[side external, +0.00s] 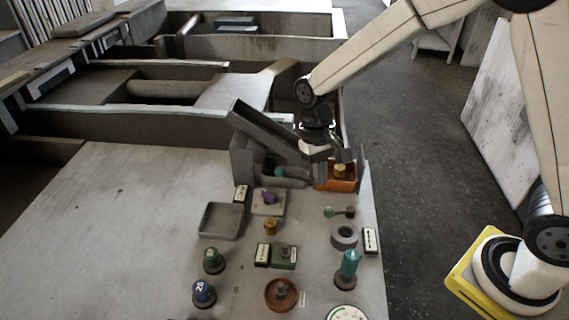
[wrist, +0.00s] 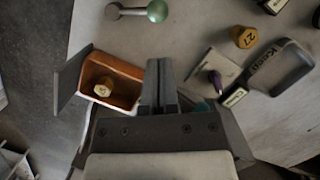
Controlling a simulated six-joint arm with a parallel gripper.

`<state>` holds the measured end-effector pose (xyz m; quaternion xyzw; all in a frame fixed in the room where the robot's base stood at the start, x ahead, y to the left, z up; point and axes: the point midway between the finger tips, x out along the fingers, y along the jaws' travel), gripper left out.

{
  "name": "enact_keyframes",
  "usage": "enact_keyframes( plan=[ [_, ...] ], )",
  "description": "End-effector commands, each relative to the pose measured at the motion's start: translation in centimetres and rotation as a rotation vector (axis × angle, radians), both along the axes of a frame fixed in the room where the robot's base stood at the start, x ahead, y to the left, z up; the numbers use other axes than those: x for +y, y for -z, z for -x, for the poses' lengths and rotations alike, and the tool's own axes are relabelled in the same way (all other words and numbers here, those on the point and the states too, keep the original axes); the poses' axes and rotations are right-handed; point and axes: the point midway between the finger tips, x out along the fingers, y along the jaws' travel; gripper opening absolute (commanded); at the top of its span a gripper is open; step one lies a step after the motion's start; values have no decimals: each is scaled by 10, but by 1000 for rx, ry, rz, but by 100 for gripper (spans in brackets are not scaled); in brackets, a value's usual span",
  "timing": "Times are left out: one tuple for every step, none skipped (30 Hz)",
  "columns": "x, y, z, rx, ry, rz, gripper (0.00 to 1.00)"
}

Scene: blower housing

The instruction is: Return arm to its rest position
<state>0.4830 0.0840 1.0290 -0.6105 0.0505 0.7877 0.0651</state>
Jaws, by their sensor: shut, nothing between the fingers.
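My gripper (side external: 322,176) is shut and empty. In the side view it hangs over the bench, just left of an orange bin (side external: 331,188). In the wrist view its two fingers (wrist: 158,68) are together, to the right of the orange bin (wrist: 125,71). A yellow knob-like part (side external: 340,170) lies in that bin, and it also shows in the wrist view (wrist: 103,89). My arm reaches in from the upper right. How far the fingertips are above the bench is hard to tell.
A tilted grey chute (side external: 268,130) stands close left of my gripper. A grey bin (side external: 291,182) holds a teal part. Several knobs and an empty grey tray (side external: 221,221) sit nearer the front. The bench's left side (side external: 110,230) is clear.

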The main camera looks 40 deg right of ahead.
Motion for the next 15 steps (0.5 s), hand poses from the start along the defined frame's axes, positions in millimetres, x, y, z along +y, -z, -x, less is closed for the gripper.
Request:
enact_keyframes(
  plan=[
    [-1,-8,-2,-5,0,0,0],
    [-1,-11,-3,-4,0,0,0],
    [-1,-16,-4,-3,0,0,0],
    [-1,-19,-5,-3,0,0,0],
    [-1,-22,-6,-2,-1,0,0],
    [-2,-25,-7,-3,-1,-1,0],
    [-2,-27,-7,-3,-1,0,0],
    [-2,-29,-7,-2,-1,0,0],
    [-2,-30,-8,-1,-1,0,0],
    [-2,-31,-8,-1,-1,0,0],
    [-2,-32,-8,-1,-1,0,0],
    [-2,-33,-8,-1,-1,0,0],
    [-2,-33,-8,-1,-1,0,0],
    [-2,-33,-8,-1,-1,0,0],
    [-2,-33,-8,-1,-1,0,0]
  ],
)
